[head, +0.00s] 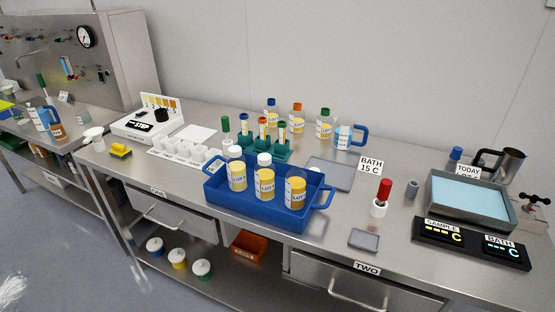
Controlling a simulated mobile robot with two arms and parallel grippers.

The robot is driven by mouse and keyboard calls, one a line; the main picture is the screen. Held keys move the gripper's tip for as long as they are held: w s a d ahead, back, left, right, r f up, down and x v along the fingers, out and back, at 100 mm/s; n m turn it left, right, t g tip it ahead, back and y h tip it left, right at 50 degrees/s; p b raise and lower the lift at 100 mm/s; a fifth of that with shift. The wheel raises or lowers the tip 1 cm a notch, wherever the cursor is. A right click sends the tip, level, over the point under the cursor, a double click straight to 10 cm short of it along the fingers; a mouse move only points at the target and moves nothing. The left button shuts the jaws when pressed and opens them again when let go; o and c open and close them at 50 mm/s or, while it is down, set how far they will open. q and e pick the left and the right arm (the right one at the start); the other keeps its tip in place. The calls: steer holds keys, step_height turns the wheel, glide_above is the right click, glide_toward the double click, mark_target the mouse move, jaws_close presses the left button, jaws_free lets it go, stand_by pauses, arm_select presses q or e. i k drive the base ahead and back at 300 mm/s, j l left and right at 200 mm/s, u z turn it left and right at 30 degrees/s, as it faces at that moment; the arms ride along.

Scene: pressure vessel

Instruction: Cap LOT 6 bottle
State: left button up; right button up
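A blue tray (225,208) with side handles stands at the front middle of the steel bench. Three bottles of yellow liquid with LOT labels stand upright in it. The left bottle (237,175) and the middle bottle (264,184) have white caps. The right bottle (296,190) shows no white cap, and its top looks open. The label numbers are too small to read surely, so I cannot tell which is LOT 6. Neither of my grippers is in view.
Behind the tray are a teal rack (268,150) of tubes, several capped bottles (324,124) and a blue-handled jug (345,138). A red-topped tool (383,196), a grey slab (364,240) and a water bath (468,200) are to the right. Bare bench lies between tray and slab.

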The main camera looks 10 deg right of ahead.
mark_target(296, 179)
steer(key=z, duration=0.65)
steer(key=i+j, duration=0.15)
steer(key=i, duration=0.3)
steer(key=j+z, duration=0.1)
steer(key=z, duration=0.7)
steer(key=k+j+z, duration=0.2)
steer(key=j+z, duration=0.2)
steer(key=k+j+z, duration=0.2)
steer(key=j+z, duration=0.25)
steer(key=k+j+z, duration=0.4)
steer(key=k+j, duration=0.3)
steer(key=k+j+z, duration=0.1)
steer(key=k+j, duration=0.15)
steer(key=k, duration=0.25)
